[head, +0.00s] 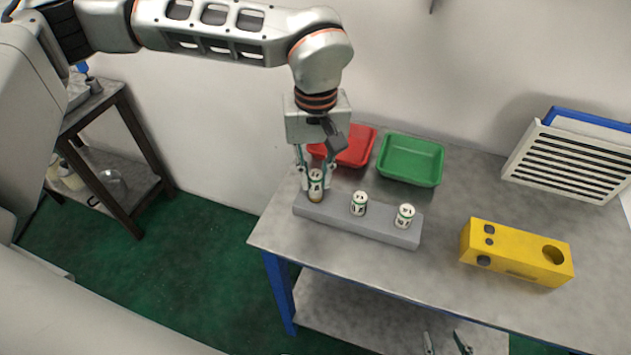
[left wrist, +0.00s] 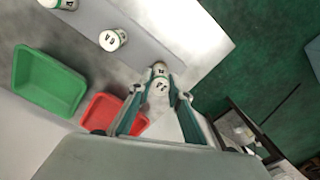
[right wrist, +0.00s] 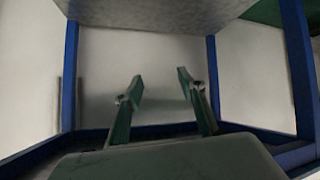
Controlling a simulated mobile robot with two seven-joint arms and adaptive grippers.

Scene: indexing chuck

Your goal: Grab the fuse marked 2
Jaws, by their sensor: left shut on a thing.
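Three white fuses with green bands and dark marks are at the grey holder block (head: 385,232) on the table. My left gripper (head: 316,180) is shut on the leftmost fuse (head: 316,186), which is upright at the block's left end. This held fuse also shows between the fingers in the left wrist view (left wrist: 160,86); its mark is too small to read surely. Whether its lower end is still in the block is unclear. The middle fuse (head: 359,203) and the right fuse (head: 404,215) stand in the block. My right gripper (right wrist: 158,88) is open and empty, low by the table's lower shelf.
A red tray (head: 357,146) and a green tray (head: 411,160) lie behind the block. A yellow box with a round hole (head: 516,252) stands to the right. A white louvred panel (head: 565,160) is at the back right. The table's left edge is close to the block.

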